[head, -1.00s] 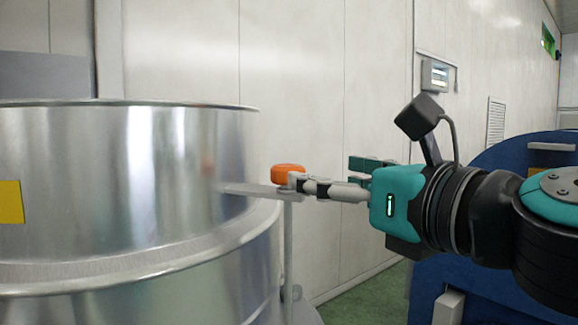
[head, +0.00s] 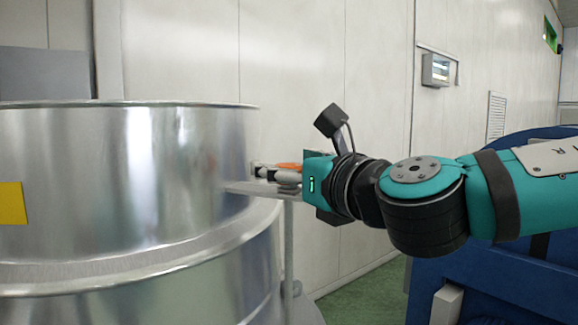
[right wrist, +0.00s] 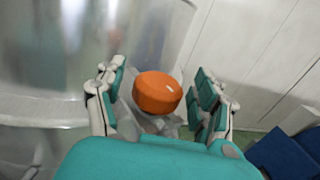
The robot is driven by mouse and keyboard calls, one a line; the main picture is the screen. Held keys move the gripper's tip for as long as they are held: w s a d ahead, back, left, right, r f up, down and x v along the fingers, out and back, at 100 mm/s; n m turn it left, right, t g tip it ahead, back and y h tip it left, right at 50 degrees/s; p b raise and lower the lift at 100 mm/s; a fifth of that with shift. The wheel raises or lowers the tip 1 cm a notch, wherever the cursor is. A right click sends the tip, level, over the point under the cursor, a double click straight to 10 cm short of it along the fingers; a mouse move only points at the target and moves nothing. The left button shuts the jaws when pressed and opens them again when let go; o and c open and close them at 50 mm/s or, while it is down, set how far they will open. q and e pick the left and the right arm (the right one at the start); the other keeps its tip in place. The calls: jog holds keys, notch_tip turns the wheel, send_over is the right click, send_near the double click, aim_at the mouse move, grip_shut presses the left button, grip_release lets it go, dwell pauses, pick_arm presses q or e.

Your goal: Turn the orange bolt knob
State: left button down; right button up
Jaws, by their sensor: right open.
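The orange bolt knob (right wrist: 157,93) is a short round cap on a bracket beside the big metal tank (head: 110,180). In the right wrist view it sits between the two fingers of my right gripper (right wrist: 155,100), with a gap visible on each side. In the head view only a sliver of the orange knob (head: 290,166) shows, the rest hidden behind the fingers. My right gripper (head: 277,174) is open around the knob, reaching in from the right. My left gripper is not in view.
A flat metal bracket (head: 262,189) juts from the tank under the gripper. A pale panel wall (head: 300,80) stands behind. A large blue machine body (head: 440,280) is at the right, and green floor (head: 365,300) shows between them.

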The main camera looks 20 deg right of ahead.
jog(key=c, duration=1.2)
